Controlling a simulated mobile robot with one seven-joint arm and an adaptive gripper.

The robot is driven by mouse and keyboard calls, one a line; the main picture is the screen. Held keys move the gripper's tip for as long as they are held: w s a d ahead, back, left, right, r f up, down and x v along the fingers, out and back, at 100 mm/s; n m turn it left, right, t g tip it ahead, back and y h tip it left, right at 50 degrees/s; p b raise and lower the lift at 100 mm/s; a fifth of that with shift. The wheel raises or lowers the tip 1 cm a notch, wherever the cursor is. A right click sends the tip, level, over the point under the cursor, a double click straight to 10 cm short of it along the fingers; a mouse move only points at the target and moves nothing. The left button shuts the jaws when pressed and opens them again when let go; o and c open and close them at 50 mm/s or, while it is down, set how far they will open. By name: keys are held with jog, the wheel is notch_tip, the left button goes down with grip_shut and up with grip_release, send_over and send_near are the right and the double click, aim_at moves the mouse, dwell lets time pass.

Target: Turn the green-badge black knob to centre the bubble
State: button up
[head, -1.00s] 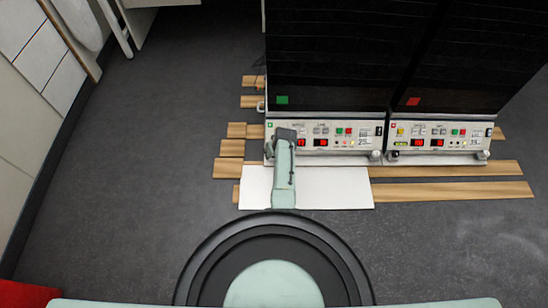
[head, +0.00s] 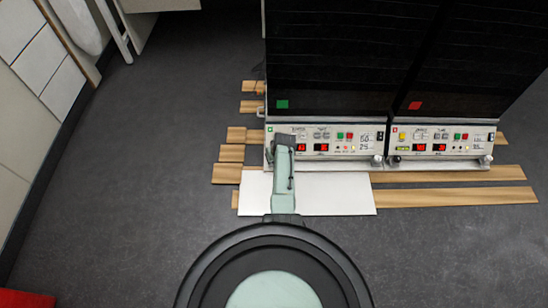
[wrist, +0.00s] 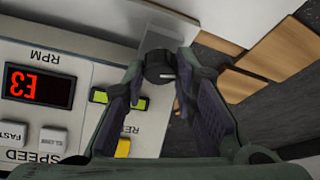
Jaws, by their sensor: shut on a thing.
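The black knob (wrist: 158,66) sits at the panel's corner in the wrist view, with a pale mark on its face. My gripper (wrist: 160,82) is shut on it, one finger on each side. A yellow-green level vial (wrist: 110,97) lies left of the knob, partly behind the left finger; I cannot make out where its bubble is. In the head view my gripper (head: 283,140) is at the left end of the left unit's panel (head: 330,130), hiding the knob and vial. A green badge (head: 282,104) marks this left unit.
A red-badged unit (head: 414,105) stands to the right. A red display (wrist: 38,86) and a yellow button (wrist: 123,147) are near my gripper. A white board (head: 335,192) and wooden slats (head: 450,194) lie on the floor in front. Grey floor is clear at left.

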grip_shut()
jog(key=shift+a+m+h+p, duration=0.1)
jog(key=shift+m+h+p, duration=0.25)
jog(key=shift+m, duration=0.65)
jog(key=shift+m+h, duration=0.75)
jog(key=shift+m, duration=1.15)
jog(key=o, duration=0.6)
grip_release()
jog(key=shift+o, duration=0.2)
